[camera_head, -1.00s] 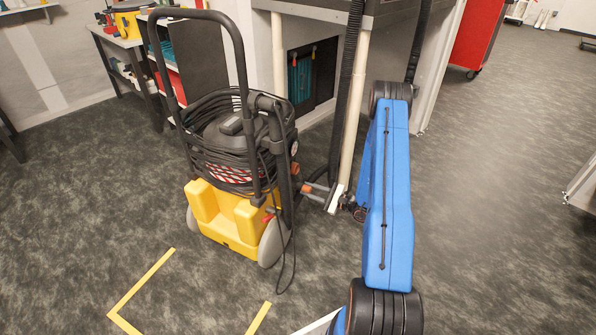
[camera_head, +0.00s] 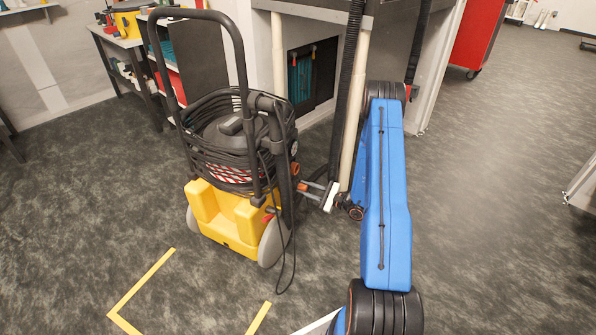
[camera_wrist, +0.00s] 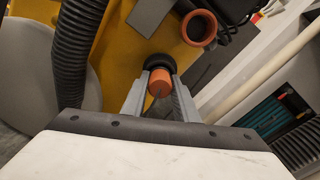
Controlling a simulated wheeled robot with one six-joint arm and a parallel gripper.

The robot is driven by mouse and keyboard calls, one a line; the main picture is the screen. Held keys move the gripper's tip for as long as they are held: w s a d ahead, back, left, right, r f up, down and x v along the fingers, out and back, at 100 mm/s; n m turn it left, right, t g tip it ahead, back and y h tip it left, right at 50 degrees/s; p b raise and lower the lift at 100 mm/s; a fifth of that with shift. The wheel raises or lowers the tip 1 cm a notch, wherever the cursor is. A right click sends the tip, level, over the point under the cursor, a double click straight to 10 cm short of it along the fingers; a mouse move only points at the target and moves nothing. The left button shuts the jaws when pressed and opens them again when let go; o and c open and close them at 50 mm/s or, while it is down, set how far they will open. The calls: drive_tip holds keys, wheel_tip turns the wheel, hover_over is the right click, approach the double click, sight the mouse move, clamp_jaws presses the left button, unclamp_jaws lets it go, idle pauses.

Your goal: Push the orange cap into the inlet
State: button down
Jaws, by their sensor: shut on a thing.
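The orange cap (camera_wrist: 160,83) sits between the two grey fingers of my gripper (camera_wrist: 160,98), which is shut on it. A round black collar (camera_wrist: 158,63) on the yellow machine lies right behind the cap, in line with it; I take it for the inlet. I cannot tell how far the cap is inside it. In the head view my gripper (camera_head: 311,189) reaches left to the right side of the yellow and black machine (camera_head: 233,215). The cap shows there only as a small orange spot (camera_head: 303,186), and the collar is hard to make out.
An open orange ring (camera_wrist: 199,28) is on the machine near the collar. A ribbed black hose (camera_wrist: 76,50) runs along the left of the wrist view. A pale post (camera_head: 355,110) and black hose (camera_head: 346,90) stand close to my wrist. Open floor (camera_head: 490,230) lies right.

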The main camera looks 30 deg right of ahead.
drive_tip(key=shift+w+a, duration=0.15)
drive_tip(key=shift+w, duration=0.1)
drive_tip(key=c, duration=1.3)
unclamp_jaws()
drive_tip(key=v, duration=1.7)
drive_tip(key=shift+s, duration=0.15)
drive_tip(key=shift+r, duration=0.1)
